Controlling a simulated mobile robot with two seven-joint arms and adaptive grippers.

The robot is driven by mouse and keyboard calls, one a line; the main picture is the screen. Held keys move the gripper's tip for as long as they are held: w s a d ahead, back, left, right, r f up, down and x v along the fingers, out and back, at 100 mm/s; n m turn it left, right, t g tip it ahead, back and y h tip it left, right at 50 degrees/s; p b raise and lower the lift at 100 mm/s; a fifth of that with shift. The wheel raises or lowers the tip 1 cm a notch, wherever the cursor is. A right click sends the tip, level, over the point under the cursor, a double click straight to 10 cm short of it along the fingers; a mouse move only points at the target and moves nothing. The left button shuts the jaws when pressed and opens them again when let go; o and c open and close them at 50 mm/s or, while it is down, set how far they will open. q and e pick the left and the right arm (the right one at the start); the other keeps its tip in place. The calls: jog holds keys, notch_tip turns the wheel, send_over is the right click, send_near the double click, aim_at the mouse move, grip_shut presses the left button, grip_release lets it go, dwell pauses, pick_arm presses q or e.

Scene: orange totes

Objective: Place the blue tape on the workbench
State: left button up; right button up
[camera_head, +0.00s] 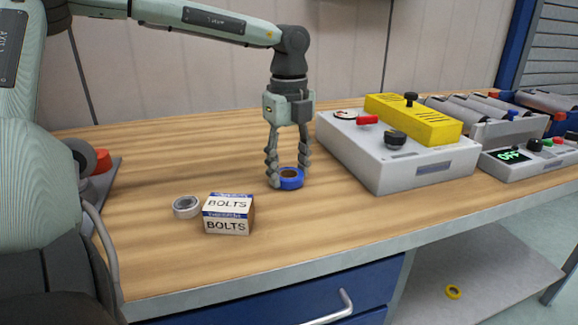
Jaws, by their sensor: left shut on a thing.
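The blue tape (291,184) is a blue roll with a brown core, at or just above the wooden top of the workbench (340,222). My left gripper (289,177) points straight down and is shut on the blue tape, with a finger at each side of it. I cannot tell whether the tape touches the bench top. My right gripper is not in view.
A white box labelled BOLTS (228,214) and a grey tape roll (186,207) stand left of the gripper. A grey and yellow control box (415,170) is close on the right. A yellow tape roll (453,292) lies on the lower shelf. The bench front is clear.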

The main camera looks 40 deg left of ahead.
pick_arm(q)
jog(key=shift+f, duration=0.15)
jog(key=shift+f, duration=0.1)
jog(key=o, duration=1.1)
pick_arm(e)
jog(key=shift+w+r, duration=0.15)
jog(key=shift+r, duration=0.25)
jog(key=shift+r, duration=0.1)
pick_arm(q)
notch_tip(320, 180, up, 2)
jog(key=shift+r, duration=0.1)
notch_tip(320, 180, up, 10)
jog(key=shift+r, duration=0.1)
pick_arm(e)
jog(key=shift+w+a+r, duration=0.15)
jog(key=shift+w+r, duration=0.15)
